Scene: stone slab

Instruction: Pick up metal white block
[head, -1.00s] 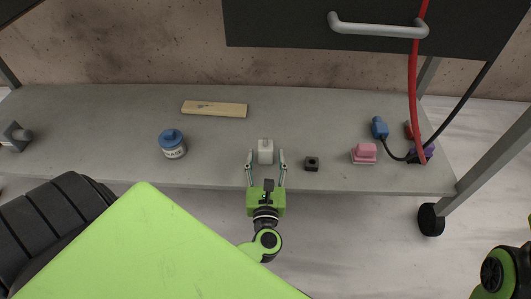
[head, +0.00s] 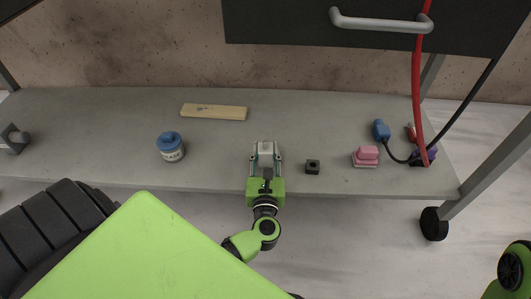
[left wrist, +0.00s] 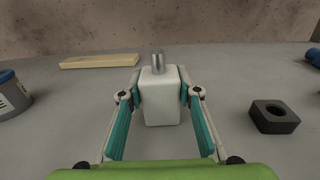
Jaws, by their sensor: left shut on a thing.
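The white block (head: 265,148) stands upright near the front edge of the grey slab. In the left wrist view the white block (left wrist: 160,98) shows a short metal peg on its top. My left gripper (head: 265,160) is shut on the block, with a teal-lined finger against each side; the fingers also show in the left wrist view (left wrist: 161,96). The block appears to rest on the slab. My right gripper is not in view; only a green and black part of my right arm shows at the lower right of the head view.
A small black square nut (head: 312,167) lies just right of the block. A blue-lidded jar (head: 171,147) stands to the left and a wooden strip (head: 214,112) lies behind. A pink block (head: 366,156), a blue connector (head: 381,130) and cables are at the right.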

